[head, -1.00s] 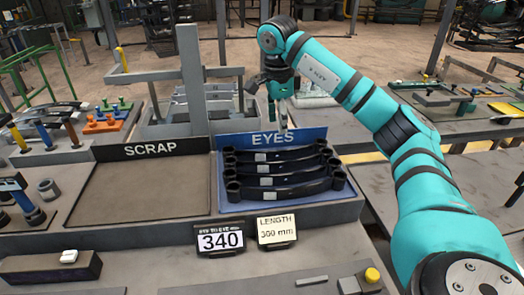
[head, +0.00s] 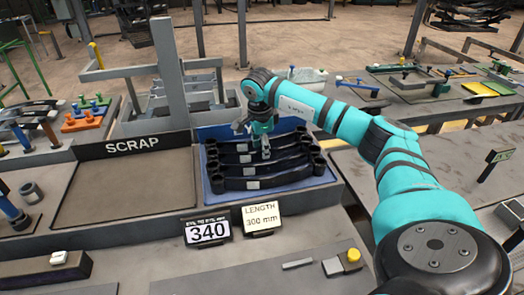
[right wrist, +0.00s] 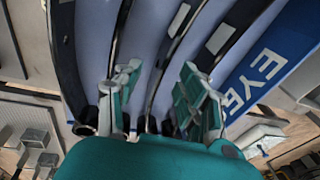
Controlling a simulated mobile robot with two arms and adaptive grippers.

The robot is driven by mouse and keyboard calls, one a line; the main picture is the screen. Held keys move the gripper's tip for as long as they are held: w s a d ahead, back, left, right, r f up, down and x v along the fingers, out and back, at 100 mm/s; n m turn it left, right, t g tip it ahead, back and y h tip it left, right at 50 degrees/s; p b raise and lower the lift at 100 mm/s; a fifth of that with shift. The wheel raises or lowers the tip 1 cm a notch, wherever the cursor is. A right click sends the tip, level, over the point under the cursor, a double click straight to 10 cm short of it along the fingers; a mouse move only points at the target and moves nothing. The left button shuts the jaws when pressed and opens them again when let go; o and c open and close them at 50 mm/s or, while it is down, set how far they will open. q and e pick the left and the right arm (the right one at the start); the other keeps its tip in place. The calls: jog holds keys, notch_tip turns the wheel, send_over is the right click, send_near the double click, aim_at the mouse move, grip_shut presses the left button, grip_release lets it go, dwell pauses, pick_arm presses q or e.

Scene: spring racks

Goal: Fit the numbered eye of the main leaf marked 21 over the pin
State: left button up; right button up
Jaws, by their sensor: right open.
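Several dark curved main leaves (head: 265,182) with rolled eyes at their ends lie side by side in the blue tray marked EYES (head: 219,203). They carry pale labels, too small to read, so I cannot tell which is 21. My right gripper (head: 264,150) is open, pointing down over the middle of the leaves. In the right wrist view its spread fingers (right wrist: 160,95) are above the leaves (right wrist: 170,60), with nothing seen held between them. I cannot pick out the pin with certainty. My left gripper is not in view.
An empty brown tray marked SCRAP (head: 125,190) lies left of the leaves. A 340 sign (head: 208,231) and a LENGTH 300 mm sign (head: 262,217) stand in front. A grey upright frame (head: 170,75) rises behind the trays. Blue-handled tools stand at far left.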

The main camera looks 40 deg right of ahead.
jog(key=f, duration=0.3)
jog(key=shift+w+d+f+p, duration=0.15)
jog(key=shift+d+f+p, duration=0.1)
jog(key=shift+d+p, duration=0.15)
grip_shut()
jog(key=shift+r, duration=0.1)
jog(key=shift+w+r, duration=0.1)
jog(key=shift+w, duration=0.05)
